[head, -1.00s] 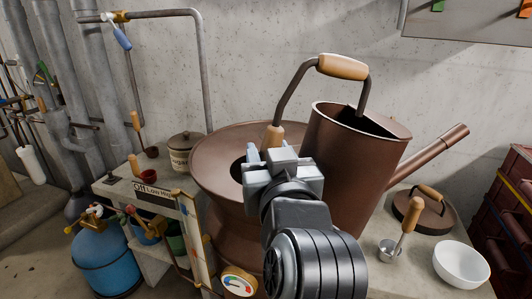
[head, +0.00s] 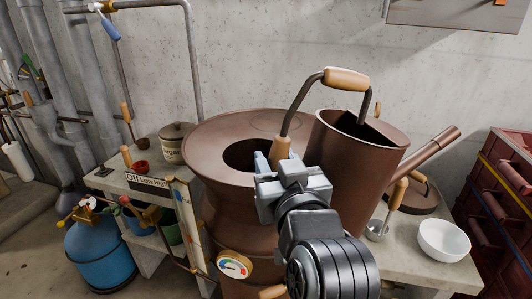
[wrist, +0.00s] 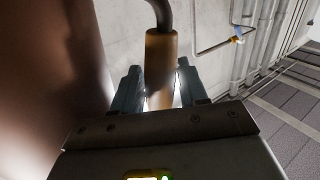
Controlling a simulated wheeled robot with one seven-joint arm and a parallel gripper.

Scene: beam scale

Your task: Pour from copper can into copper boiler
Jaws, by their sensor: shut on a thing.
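The copper can (head: 355,165) is a brown watering can with a wooden-gripped handle and a long spout pointing right. It is held up, roughly upright, to the right of the boiler's opening. My gripper (head: 272,160) is shut on the lower wooden grip of its handle (head: 282,148); the wrist view shows that grip (wrist: 161,70) between the two fingers. The copper boiler (head: 215,140) stands behind and left of the can, with a wide flared top and a dark round opening. My gripper hides part of the opening's right side. The can's contents cannot be seen.
A sugar pot (head: 176,144) and red cup (head: 140,166) stand on the left bench. A white bowl (head: 443,240), a ladle (head: 377,229) and a lid (head: 425,190) are on the right bench. Red crates (head: 495,190) stand far right; a blue gas tank (head: 100,255) stands lower left.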

